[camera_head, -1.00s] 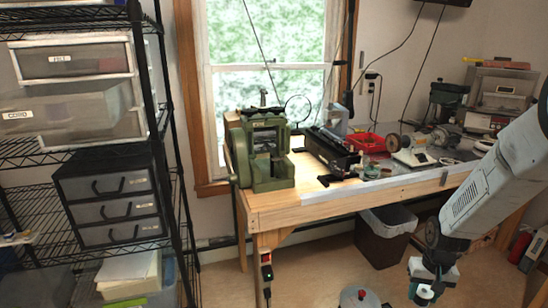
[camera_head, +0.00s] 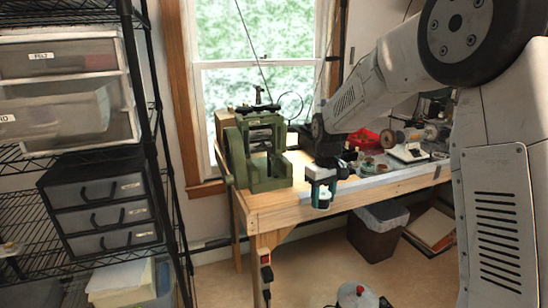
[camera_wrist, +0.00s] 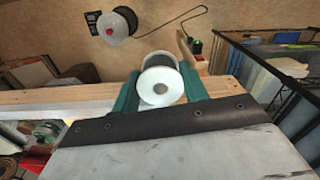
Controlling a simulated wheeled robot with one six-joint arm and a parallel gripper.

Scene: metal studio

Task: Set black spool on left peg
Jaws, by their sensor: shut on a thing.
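My gripper (camera_head: 321,186) hangs beside the front edge of the wooden bench (camera_head: 300,207). In the wrist view its two green fingers (camera_wrist: 159,82) are shut on the black spool (camera_wrist: 158,61). The spool has a white round flange with a grey centre facing the camera and dark winding beyond it. In the head view the spool (camera_head: 320,198) shows small and partly covered by the fingers. I cannot make out a left peg in either view.
A green machine (camera_head: 258,152) stands on the bench left of my gripper. A wire shelf with drawers (camera_head: 105,215) is at the left. A round, red-topped thing (camera_head: 357,298) stands on the floor. A bin (camera_head: 378,238) is under the bench.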

